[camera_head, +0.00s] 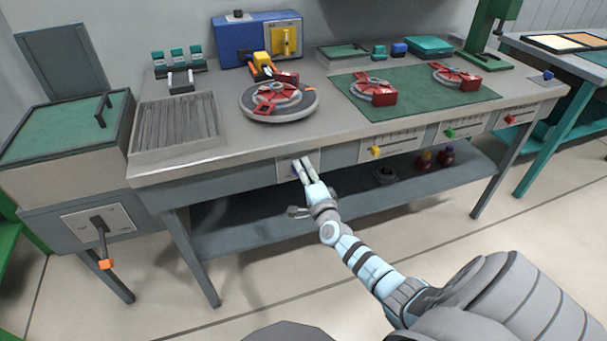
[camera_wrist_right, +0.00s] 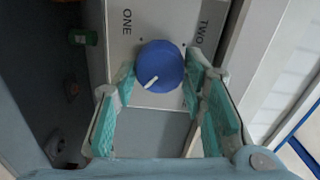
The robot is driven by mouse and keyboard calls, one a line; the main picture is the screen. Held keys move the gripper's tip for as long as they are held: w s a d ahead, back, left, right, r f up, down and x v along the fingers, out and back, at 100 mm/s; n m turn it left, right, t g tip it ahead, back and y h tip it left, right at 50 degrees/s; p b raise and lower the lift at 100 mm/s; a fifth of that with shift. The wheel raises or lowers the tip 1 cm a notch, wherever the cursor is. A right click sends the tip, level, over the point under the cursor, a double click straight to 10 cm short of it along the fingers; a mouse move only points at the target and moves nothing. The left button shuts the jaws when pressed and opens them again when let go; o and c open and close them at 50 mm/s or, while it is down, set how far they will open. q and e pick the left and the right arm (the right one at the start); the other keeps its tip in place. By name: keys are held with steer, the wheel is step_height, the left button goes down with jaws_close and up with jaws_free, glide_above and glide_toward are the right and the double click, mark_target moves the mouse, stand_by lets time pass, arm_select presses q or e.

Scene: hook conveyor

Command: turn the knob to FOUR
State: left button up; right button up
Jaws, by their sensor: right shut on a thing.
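The blue round knob (camera_wrist_right: 159,67) sits on a pale plate (camera_wrist_right: 178,18) in the right wrist view. Its short white pointer mark is toward the lower left of that picture. The labels ONE and TWO show above left and above right of the knob; no FOUR label is visible. My right gripper (camera_wrist_right: 162,88) has its teal-padded fingers on both sides of the knob, shut on it. In the head view my right gripper (camera_head: 303,164) reaches the plate (camera_head: 284,172) on the bench front and mostly hides the knob. My left gripper is not in view.
The grey workbench (camera_head: 230,162) carries a round turntable (camera_head: 245,104) and red fixtures on a green mat (camera_head: 425,110). More panels with yellow (camera_head: 376,151), green (camera_head: 450,133) and red knobs line its front to the right. A lower shelf (camera_head: 250,228) runs underneath.

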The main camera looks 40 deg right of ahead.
steer(key=shift+m, duration=0.6)
steer(key=o, duration=1.2)
steer(key=shift+c, duration=0.2)
steer(key=shift+s, duration=0.1)
steer(key=v, duration=1.2)
steer(key=shift+a, duration=0.15)
